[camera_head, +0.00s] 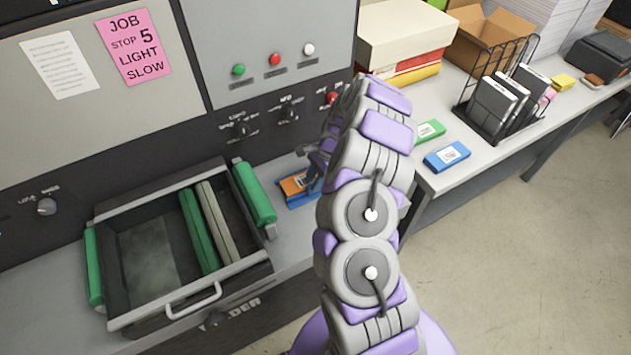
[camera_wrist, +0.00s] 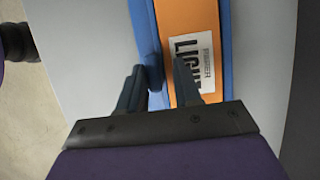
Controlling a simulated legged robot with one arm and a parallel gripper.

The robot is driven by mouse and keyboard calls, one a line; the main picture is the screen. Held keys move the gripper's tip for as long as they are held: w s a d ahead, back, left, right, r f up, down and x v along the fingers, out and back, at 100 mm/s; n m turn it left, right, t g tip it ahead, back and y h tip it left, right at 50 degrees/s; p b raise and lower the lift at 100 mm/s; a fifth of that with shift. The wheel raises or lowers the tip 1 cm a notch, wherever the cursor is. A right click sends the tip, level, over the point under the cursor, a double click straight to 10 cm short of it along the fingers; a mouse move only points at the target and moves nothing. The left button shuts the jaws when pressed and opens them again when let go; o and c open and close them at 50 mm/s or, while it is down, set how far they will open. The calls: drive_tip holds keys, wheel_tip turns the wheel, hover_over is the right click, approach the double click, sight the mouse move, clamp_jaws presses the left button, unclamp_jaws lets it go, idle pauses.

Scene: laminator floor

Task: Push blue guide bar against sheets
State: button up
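In the head view, an orange block (camera_head: 293,184) with a white label lies in a blue holder (camera_head: 303,199) on the grey ledge right of the drawer. In the wrist view, the orange block (camera_wrist: 204,20) shows a label ending in "LIGHT", and the blue holder's left rim (camera_wrist: 143,30) has a rounded knob. My gripper (camera_wrist: 158,85) is open, its two dark fingers apart, one left of the knob and one over the label's edge. Whether either touches is unclear.
An open dark drawer (camera_head: 117,318) holds a green bar (camera_head: 197,232), a grey bar (camera_head: 217,224) and a flat grey-green panel. Green rollers flank it. On the right table stand a green box (camera_head: 430,131), a blue box (camera_head: 447,156) and a wire rack (camera_head: 498,90).

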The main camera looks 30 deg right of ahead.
drive_tip(key=shift+o, duration=1.1)
drive_tip(key=shift+s, duration=0.1)
drive_tip(key=shift+r, duration=0.1)
drive_tip(key=p+v, duration=0.1)
drive_tip(key=v, duration=1.6)
drive_tip(key=shift+d, duration=0.15)
